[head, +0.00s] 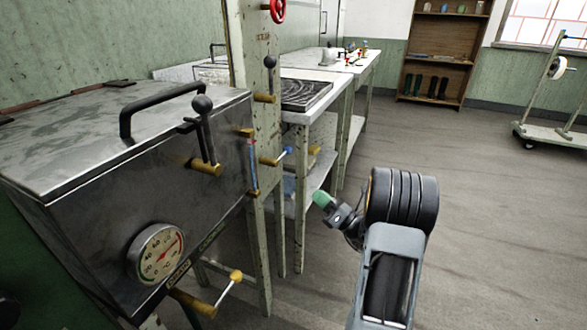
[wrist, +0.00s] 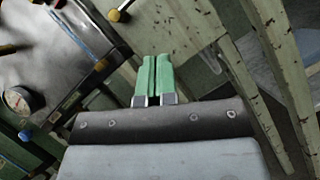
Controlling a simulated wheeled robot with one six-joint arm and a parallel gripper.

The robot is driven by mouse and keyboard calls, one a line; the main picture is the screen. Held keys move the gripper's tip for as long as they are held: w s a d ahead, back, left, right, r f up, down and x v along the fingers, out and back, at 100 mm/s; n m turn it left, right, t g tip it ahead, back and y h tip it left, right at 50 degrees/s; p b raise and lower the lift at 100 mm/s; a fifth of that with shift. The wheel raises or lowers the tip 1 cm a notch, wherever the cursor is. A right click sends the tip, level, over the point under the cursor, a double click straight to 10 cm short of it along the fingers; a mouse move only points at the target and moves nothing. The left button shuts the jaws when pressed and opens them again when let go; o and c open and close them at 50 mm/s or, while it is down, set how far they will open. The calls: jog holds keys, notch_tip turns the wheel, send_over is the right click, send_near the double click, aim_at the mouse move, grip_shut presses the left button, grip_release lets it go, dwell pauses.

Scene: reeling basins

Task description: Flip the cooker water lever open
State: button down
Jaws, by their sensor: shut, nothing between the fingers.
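The cooker is a grey metal box (head: 75,215) at the left of the head view, with a dial gauge (head: 157,254) on its front. A lever with a black ball (head: 202,104) stands upright from a brass valve (head: 206,168) on the cooker. A second black-ball lever (head: 270,62) is upright on the post behind. A lower brass valve has a blue-tipped handle (head: 286,152). No readable label shows which is the water lever. My gripper (head: 322,199) has green fingers, pressed together and empty in the wrist view (wrist: 153,76), right of the cooker and apart from these levers.
A pale post (head: 259,215) stands between the cooker and a white bench (head: 317,80). Another brass valve with a yellow-knobbed handle (head: 235,276) sits low under the cooker. A red handwheel (head: 278,10) is high on the post. Open floor (head: 480,190) lies right.

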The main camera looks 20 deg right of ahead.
jog(key=d+r+b+x, duration=0.1)
jog(key=b+x, duration=0.3)
jog(key=x, duration=0.9)
jog(key=shift+d+r+b, duration=0.3)
jog(key=shift+r+b, duration=0.05)
jog(key=shift+r, duration=0.25)
jog(key=shift+s, duration=0.1)
